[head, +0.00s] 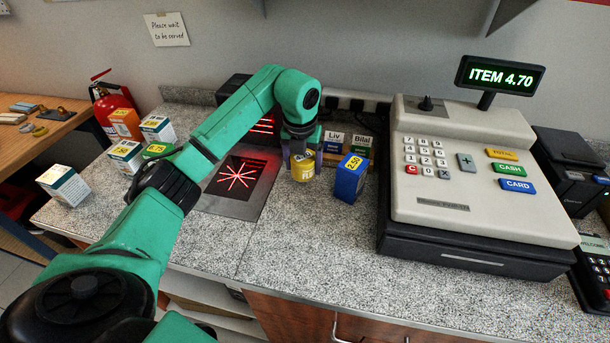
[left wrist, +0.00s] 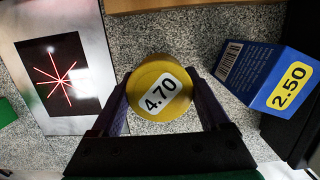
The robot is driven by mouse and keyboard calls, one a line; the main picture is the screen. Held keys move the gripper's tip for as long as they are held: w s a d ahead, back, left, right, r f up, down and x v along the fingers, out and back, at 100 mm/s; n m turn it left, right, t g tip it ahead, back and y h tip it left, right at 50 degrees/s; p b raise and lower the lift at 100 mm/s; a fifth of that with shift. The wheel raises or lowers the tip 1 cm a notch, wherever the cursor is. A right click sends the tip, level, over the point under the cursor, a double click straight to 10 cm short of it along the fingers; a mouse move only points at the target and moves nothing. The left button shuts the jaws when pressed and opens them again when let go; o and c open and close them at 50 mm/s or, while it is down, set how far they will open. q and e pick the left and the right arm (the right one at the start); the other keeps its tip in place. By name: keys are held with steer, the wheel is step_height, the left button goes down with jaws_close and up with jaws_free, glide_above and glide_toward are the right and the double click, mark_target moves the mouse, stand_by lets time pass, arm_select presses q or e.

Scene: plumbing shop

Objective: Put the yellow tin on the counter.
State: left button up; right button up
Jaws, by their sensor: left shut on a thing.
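The yellow tin (head: 303,170) is between the fingers of my left gripper (head: 302,160), just right of the scanner plate. In the left wrist view my left gripper (left wrist: 160,105) is shut on the yellow tin (left wrist: 158,84), whose top carries a 4.70 label. The tin is over the speckled counter (head: 310,230); I cannot tell whether its base touches the surface. My right gripper is in neither view.
A blue 2.50 box (head: 348,180) stands close right of the tin. The scanner (head: 237,182) with red lines is left. The cash register (head: 465,175) reads ITEM 4.70. Several boxes (head: 125,155) stand at the left. The front counter is clear.

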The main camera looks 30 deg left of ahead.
mark_target(302, 186)
arm_select(q)
steer(key=f, duration=0.4)
steer(key=shift+s+a+f+p, duration=0.1)
steer(key=shift+a+p, duration=0.15)
steer(key=shift+p, duration=0.15)
steer(key=shift+f, duration=0.15)
steer(key=shift+d, duration=0.1)
steer(key=o, duration=1.1)
steer(key=shift+f, duration=0.1)
steer(key=shift+o, duration=1.4)
